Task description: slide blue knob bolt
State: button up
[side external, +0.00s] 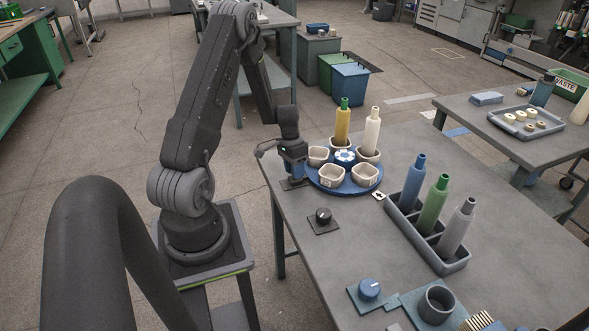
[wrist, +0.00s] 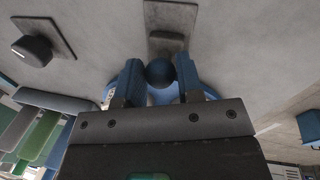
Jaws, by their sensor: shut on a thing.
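The knob belongs to the bolt on a small grey base plate (wrist: 165,28). A raised grey block on the plate shows just beyond the knob. In the side view the gripper hides the knob, and only the edge of the plate shows. The bolt's shaft and how far it is slid cannot be made out.
A black knob (side external: 323,214) on a plate is nearby. A blue dial (side external: 369,288) sits nearer the front.

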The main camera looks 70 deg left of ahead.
grip_shut()
jog(key=shift+s, duration=1.7)
jog(key=o, duration=1)
grip_release()
jog(key=a+r, duration=0.1)
jog(key=r, duration=0.8)
jog(key=a+r, duration=0.1)
jog(key=r, duration=0.3)
jog(key=shift+s+a+r, duration=0.3)
